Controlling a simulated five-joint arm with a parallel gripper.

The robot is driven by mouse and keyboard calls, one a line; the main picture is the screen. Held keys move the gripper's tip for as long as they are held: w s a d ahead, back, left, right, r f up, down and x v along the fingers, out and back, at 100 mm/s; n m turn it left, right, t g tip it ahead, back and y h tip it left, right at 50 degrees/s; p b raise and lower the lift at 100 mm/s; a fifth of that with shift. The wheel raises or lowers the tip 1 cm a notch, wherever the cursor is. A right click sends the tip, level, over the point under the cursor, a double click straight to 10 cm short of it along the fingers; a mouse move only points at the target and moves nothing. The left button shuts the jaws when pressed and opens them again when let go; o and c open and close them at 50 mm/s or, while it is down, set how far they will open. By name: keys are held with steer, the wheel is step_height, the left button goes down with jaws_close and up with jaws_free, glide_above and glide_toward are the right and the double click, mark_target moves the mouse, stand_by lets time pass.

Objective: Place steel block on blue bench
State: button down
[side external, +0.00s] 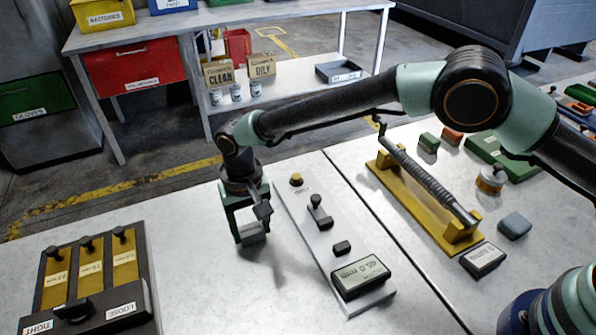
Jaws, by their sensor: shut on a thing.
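My gripper (250,222) points down over the pale grey worktop (195,225), left of the measuring board. It is shut on a small grey block (252,232), which looks like the steel block. The fingers and wrist partly cover the block. I cannot tell whether it touches the worktop or hangs just above it. No bench in view is plainly blue; the near worktops look pale grey.
A white board with a digital readout (360,277) stands just right of my gripper. A yellow stand with a ribbed bar (430,185) is farther right. A TIGHT/LOOSE gauge box (95,285) is at lower left. Bare worktop lies between.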

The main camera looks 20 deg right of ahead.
steer(key=shift+f, duration=0.1)
steer(key=shift+c, duration=0.6)
jaws_free()
